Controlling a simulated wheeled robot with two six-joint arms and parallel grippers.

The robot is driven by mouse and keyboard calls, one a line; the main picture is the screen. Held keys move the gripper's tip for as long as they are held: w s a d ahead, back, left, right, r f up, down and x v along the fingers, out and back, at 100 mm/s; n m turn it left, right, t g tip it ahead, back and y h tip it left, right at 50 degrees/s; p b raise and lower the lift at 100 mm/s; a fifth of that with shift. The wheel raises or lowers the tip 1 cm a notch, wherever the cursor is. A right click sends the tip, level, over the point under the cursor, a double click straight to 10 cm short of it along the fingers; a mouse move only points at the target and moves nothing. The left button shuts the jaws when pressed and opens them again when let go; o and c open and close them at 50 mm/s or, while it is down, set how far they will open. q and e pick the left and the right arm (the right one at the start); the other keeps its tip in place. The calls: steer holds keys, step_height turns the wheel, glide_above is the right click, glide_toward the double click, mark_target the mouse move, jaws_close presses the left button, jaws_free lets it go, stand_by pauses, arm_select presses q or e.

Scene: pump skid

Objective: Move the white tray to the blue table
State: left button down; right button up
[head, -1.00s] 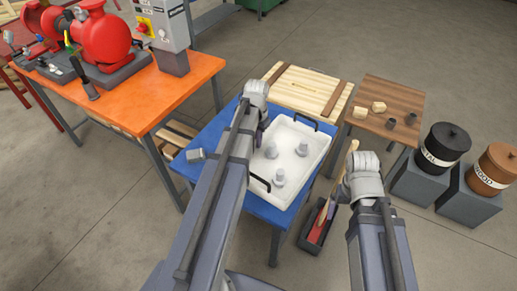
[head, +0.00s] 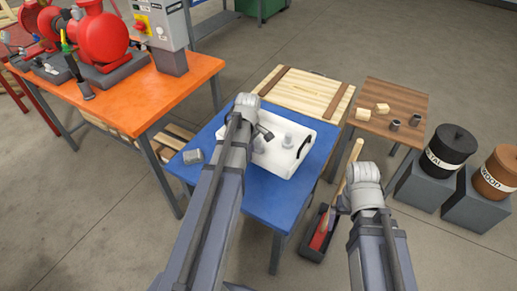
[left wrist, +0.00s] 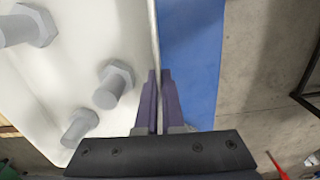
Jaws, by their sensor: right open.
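The white tray (head: 313,133) lies over the blue table (head: 268,203), turned at an angle; I cannot tell whether it is raised. One black handle (head: 303,148) shows at its right end. It holds grey hex-headed pieces (head: 288,136), three of which show in the left wrist view (left wrist: 115,82). My left gripper (head: 265,132) is over the tray, partly hidden by my arm. In the left wrist view its fingers (left wrist: 159,92) are close together with the tray's thin rim (left wrist: 154,45) between them. My right gripper (head: 340,204) is open and empty, right of the blue table.
A grey piece (head: 193,156) lies on the blue table's left. An orange table (head: 150,97) with a red pump stands left. A wooden crate (head: 300,90) and brown table (head: 400,100) stand behind; two bins (head: 448,150) stand right. A dark box (head: 316,240) sits on the floor.

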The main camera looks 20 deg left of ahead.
arm_select(q)
steer(key=shift+f+n, duration=0.1)
steer(key=shift+n, duration=0.3)
steer(key=shift+f, duration=0.1)
steer(key=b, duration=1)
glide_toward(251, 178)
step_height(251, 178, down, 5)
steer(key=shift+s+f, duration=0.1)
steer(key=shift+f, duration=0.05)
steer(key=c, duration=1.5)
jaws_free()
steer(key=o, duration=0.5)
steer(key=shift+c, duration=0.2)
